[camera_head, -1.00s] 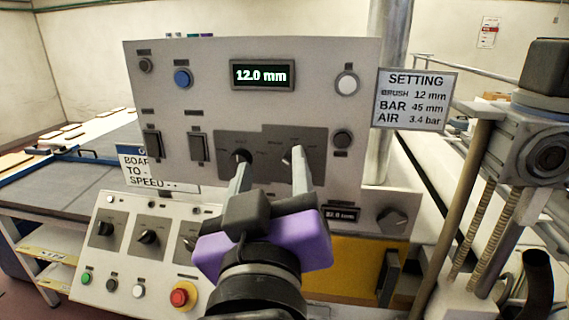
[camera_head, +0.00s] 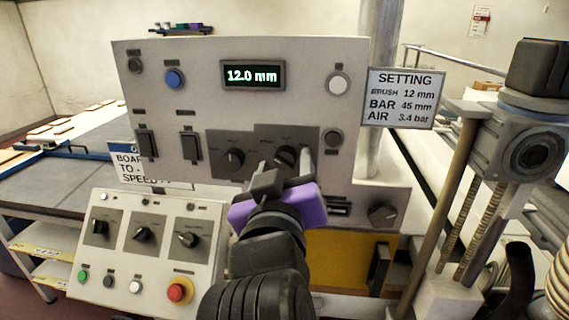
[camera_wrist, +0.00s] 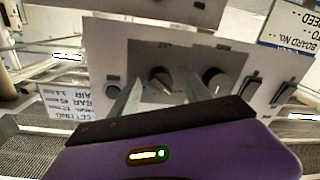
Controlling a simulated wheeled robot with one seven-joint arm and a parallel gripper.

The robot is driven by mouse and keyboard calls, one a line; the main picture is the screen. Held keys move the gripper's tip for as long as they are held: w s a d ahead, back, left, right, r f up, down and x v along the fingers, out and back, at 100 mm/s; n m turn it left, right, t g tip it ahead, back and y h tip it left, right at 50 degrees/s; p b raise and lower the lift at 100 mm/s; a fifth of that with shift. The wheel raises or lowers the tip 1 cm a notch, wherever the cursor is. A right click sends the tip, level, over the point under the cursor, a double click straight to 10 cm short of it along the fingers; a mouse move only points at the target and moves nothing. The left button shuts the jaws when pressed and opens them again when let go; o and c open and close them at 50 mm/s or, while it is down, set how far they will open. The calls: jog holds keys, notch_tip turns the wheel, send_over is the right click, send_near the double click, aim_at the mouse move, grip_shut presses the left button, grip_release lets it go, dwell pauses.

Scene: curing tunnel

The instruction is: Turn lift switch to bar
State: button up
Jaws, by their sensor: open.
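Two dark rotary switches sit side by side on grey plates in the upper panel: a left one (camera_head: 233,160) and a right one (camera_head: 285,157). Their printed labels are too small to read, so I cannot tell which is the lift switch. My gripper (camera_head: 284,160) is open and empty, pointing at the panel. Its fingers line up on either side of the right switch and partly cover it. In the wrist view, turned over, the gripper (camera_wrist: 163,85) shows that same switch (camera_wrist: 162,79) between the fingers; contact cannot be told. The other switch (camera_wrist: 215,82) is beside them.
A display (camera_head: 252,75) reads 12.0 mm. A setting sign (camera_head: 400,98) lists BAR 45 mm. A lower console (camera_head: 150,265) holds several knobs and a red emergency button (camera_head: 180,290). A motor post (camera_head: 530,150) stands at the right.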

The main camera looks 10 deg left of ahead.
grip_shut()
